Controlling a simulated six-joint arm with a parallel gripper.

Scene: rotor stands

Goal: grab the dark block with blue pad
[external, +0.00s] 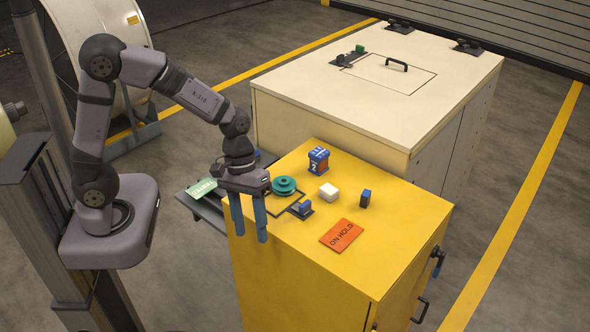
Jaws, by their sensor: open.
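A small dark block with a blue pad (365,199) stands upright on the yellow cabinet top (390,225), to the right of a white block. The blue shows on its upper part and one side. My gripper (250,238) is open, with two blue fingers pointing down at the cabinet's left edge. Nothing shows between the fingers. It is well to the left of the dark block and apart from it.
A cream cabinet (330,100) stands behind.

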